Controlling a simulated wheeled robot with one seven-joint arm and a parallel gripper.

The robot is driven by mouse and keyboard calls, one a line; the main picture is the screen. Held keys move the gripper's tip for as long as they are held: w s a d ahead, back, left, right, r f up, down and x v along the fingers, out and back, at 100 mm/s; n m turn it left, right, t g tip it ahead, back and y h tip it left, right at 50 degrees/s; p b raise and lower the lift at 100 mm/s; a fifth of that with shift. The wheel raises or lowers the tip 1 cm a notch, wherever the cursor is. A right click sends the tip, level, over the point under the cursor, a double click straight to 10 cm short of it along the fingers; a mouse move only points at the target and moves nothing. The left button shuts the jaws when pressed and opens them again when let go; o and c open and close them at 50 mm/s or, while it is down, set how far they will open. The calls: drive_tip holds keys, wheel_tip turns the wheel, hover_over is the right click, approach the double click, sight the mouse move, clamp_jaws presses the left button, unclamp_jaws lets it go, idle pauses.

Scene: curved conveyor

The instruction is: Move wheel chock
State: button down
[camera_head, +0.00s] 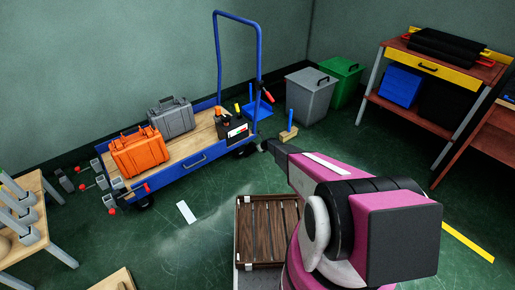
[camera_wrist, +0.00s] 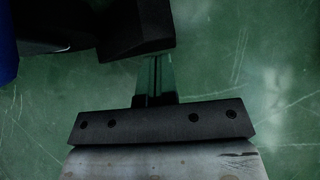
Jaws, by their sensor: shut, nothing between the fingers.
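A small wooden block with an upright blue handle (camera_head: 289,131), which looks like the wheel chock, stands on the green floor beside the cart's right end. My gripper (camera_head: 270,146) is low over the floor, just to the left of and nearer than the block, close to the cart's wheel. It is shut and empty; its fingers also show in the wrist view (camera_wrist: 155,82). In that view a black shape (camera_wrist: 130,32) lies just beyond the fingertips, and I cannot tell which part it is. I cannot see the chock clearly there.
A blue cart (camera_head: 195,163) carries an orange case (camera_head: 140,153), a grey case (camera_head: 172,118) and a black box (camera_head: 233,130). Grey (camera_head: 311,92) and green (camera_head: 343,80) bins stand behind. A slatted wooden crate (camera_head: 268,232) is at front centre. The floor left of the crate is mostly clear.

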drive_tip(key=shift+s+d+r, duration=0.25)
drive_tip(key=shift+s+d, duration=0.7)
drive_tip(key=shift+s, duration=0.3)
drive_tip(key=s+d+r+n+g, duration=0.2)
drive_tip(key=s+r+n, duration=0.5)
drive_tip(key=s+r, duration=0.7)
drive_tip(key=s+d+r+n+g, duration=0.1)
drive_tip(key=s+r+n+g, duration=0.1)
drive_tip(key=s+r+n, duration=0.95)
drive_tip(key=s+d+r+n+g+h, duration=0.1)
drive_tip(key=s+d+r+n, duration=0.1)
drive_tip(key=s+r, duration=0.6)
drive_tip(key=s+d+r+n+g+h, duration=0.1)
drive_tip(key=s+r+n, duration=0.3)
drive_tip(key=s+r, duration=0.4)
drive_tip(key=s+d+r+n+g+h, duration=0.1)
drive_tip(key=s+d+r+n+h, duration=0.2)
drive_tip(key=s+r, duration=0.5)
drive_tip(key=shift+s+d+r+n, duration=0.25)
drive_tip(key=shift+s+n, duration=0.3)
drive_tip(key=shift+s, duration=0.5)
drive_tip(key=shift+f, duration=0.1)
